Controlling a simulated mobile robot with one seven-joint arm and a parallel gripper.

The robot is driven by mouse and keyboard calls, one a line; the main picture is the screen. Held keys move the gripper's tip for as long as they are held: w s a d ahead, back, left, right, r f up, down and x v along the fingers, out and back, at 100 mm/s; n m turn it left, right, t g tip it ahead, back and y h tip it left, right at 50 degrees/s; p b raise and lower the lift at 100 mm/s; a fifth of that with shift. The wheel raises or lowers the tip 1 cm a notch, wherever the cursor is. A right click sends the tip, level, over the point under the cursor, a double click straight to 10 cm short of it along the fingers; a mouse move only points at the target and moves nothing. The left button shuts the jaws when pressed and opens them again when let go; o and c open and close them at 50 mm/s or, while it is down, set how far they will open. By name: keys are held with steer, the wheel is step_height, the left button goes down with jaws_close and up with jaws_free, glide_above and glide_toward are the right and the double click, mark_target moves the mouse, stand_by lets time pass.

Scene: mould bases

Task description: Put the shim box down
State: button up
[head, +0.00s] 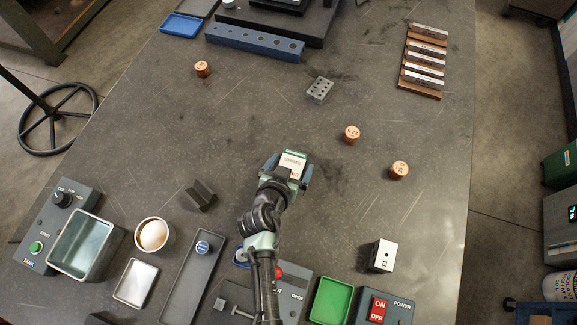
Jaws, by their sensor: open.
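The shim box (294,163) is a small box with a white label reading "SHIMS" and some green along its top edge. It is near the middle of the table (400,215). My gripper (287,171) is open around the box, with a blue-grey finger on its left and another on its right. My arm comes up from the bottom of the picture and hides the near part of the box. I cannot tell whether the box's underside touches the table.
Copper cylinders (352,134) and a grey drilled block (320,90) stand beyond and right of the gripper. A dark V-shaped block (200,196) is to the left. Trays, a green tray (331,301) and a switch box (384,307) line the near edge.

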steer(key=b+v, duration=0.1)
steer(key=v, duration=1.1)
step_height(320, 180, up, 14)
steer(key=t, duration=0.4)
glide_above(287, 165)
steer(key=w+r+n+t, duration=0.1)
steer(key=w+r+t, duration=0.3)
steer(key=r, duration=1.3)
steer(key=s+r+n+t+y, duration=0.1)
steer(key=s+r+t, duration=0.2)
steer(key=r, duration=0.8)
steer(key=s+r+t+y, duration=0.1)
steer(key=s+r+t, duration=0.2)
steer(key=r, duration=0.8)
steer(key=s+d+r+n+t, duration=0.1)
steer(key=s+r+t, duration=0.2)
steer(key=r, duration=0.8)
steer(key=s, duration=0.2)
steer(key=shift+s+r+n+y, duration=0.3)
steer(key=shift+r+y, duration=0.1)
steer(key=shift+d, duration=0.1)
step_height(287, 165, down, 5)
steer(key=b, duration=0.5)
steer(key=shift+w, duration=0.1)
